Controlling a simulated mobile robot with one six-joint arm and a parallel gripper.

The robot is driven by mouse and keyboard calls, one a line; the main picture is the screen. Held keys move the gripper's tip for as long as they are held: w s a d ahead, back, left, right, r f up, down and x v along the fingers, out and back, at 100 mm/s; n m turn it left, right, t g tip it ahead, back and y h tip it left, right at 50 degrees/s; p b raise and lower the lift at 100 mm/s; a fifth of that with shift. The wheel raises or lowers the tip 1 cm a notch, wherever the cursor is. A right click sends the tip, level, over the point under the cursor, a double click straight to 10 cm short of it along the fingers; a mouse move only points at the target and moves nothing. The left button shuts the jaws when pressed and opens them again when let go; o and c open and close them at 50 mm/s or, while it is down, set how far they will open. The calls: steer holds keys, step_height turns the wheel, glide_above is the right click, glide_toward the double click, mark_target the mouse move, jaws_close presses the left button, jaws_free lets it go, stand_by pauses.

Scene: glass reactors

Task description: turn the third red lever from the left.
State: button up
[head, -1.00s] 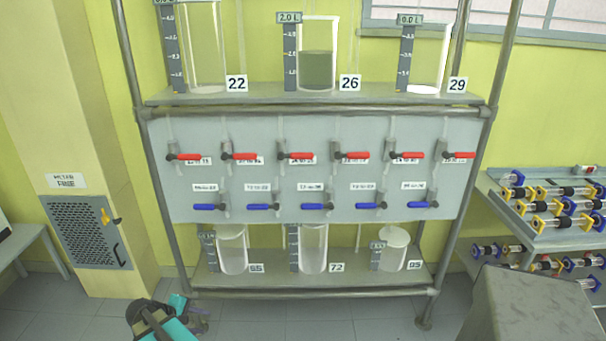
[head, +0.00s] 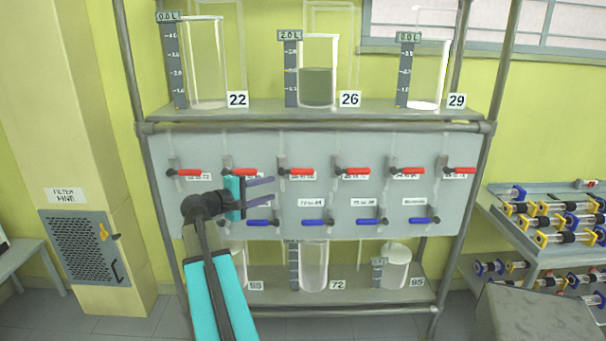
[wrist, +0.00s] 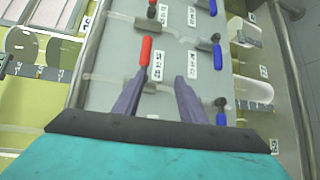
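The third red lever (head: 300,171) is in the upper row on the grey panel, its handle pointing right from its dark pivot. My gripper (head: 273,190) is in front of the panel, left of and slightly below this lever, fingers pointing right and apart with nothing between them. In the wrist view, my open gripper (wrist: 158,80) has a red lever (wrist: 145,55) just beyond the left finger's tip; it appears to be the third one. I cannot tell how far the fingers stand off the panel. My gripper partly covers the area around the second red lever (head: 244,172).
Other red levers (head: 354,170) continue to the right, and blue levers (head: 314,222) form a row below. Glass vessels stand on the shelf above (head: 270,112) and below the panel. A side rack (head: 550,240) with small glass parts stands at right.

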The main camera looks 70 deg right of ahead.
mark_target(299, 173)
steer(key=s+r, duration=0.1)
steer(key=d+r, duration=0.1)
steer(key=r, duration=0.1)
steer(key=shift+s+g, duration=0.4)
steer(key=shift+d, duration=0.15)
steer(key=p+x, duration=0.3)
steer(key=x, duration=1)
steer(key=shift+s+d, duration=0.15)
steer(key=shift+d, duration=0.15)
steer(key=shift+r, duration=0.1)
jaws_close()
